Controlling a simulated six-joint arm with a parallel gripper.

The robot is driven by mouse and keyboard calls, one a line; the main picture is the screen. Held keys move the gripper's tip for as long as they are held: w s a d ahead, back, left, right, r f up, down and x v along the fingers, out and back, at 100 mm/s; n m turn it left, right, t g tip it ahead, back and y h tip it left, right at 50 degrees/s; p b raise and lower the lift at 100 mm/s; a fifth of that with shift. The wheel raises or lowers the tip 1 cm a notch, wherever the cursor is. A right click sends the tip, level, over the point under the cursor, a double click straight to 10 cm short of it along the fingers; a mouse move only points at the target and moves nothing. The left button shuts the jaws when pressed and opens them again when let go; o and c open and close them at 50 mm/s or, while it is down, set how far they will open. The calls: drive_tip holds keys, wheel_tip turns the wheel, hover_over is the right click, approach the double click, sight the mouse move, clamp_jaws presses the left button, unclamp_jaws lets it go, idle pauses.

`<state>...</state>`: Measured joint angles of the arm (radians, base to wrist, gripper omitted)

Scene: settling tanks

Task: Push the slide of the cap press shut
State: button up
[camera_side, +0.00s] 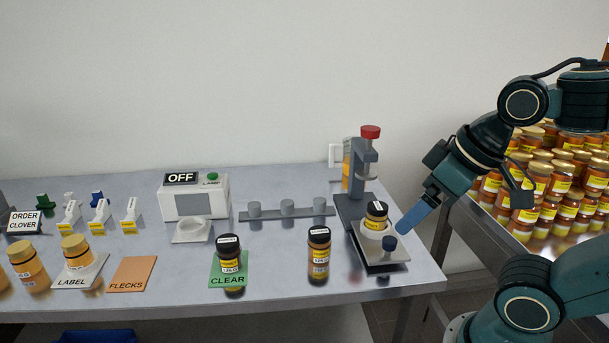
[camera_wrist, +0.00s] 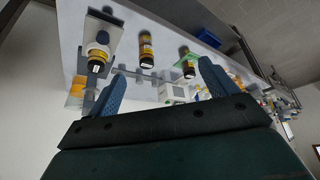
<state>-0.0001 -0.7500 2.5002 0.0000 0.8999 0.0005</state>
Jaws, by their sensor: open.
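The cap press (camera_side: 353,207) stands at the right end of the steel bench, with a grey column and a red top (camera_side: 370,131). Its slide (camera_side: 392,257) is a pale plate that sticks out toward the front edge and has a dark blue knob (camera_side: 389,243). A jar (camera_side: 376,216) with a yellow label sits in a white ring on the slide. The slide also shows in the wrist view (camera_wrist: 111,24), at upper left. My gripper (camera_side: 402,232) has blue fingers and is just right of the jar and knob. In the wrist view its fingers (camera_wrist: 160,75) are apart, with nothing held between them.
A dark-capped jar (camera_side: 318,255) stands left of the press, and another (camera_side: 231,262) on the green CLEAR mat (camera_side: 215,283). A grey rail with pegs (camera_side: 270,214) and a lamp box (camera_side: 197,205) lie behind. A rack of honey jars (camera_side: 560,190) is at right.

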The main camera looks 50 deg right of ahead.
drive_tip(key=shift+w+f, duration=0.1)
drive_tip(key=c, duration=0.7)
drive_tip(key=shift+w+d+f+m, duration=0.1)
drive_tip(key=shift+w+f+m, duration=0.05)
drive_tip(key=shift+m, duration=0.35)
drive_tip(key=c, duration=0.4)
drive_tip(key=shift+w+d+f+m+g, duration=0.1)
drive_tip(key=shift+w+f+m+g, duration=0.3)
drive_tip(key=shift+m, duration=0.6)
clamp_jaws()
drive_tip(key=w+f+m+g+h, duration=0.2)
drive_tip(key=f+m, duration=0.2)
drive_tip(key=m, duration=0.4)
drive_tip(key=w+d+f+m+g+h, duration=0.1)
drive_tip(key=f+m+h, duration=0.2)
drive_tip(key=m, duration=0.5)
drive_tip(key=w+d+f+m+g+h, duration=0.1)
drive_tip(key=w+f+m+g+h, duration=0.1)
drive_tip(key=f+m, duration=0.3)
drive_tip(key=m, duration=0.4)
drive_tip(key=shift+w+f+g+h, duration=0.3)
drive_tip(key=shift+w, duration=0.05)
drive_tip(key=shift+d, duration=0.1)
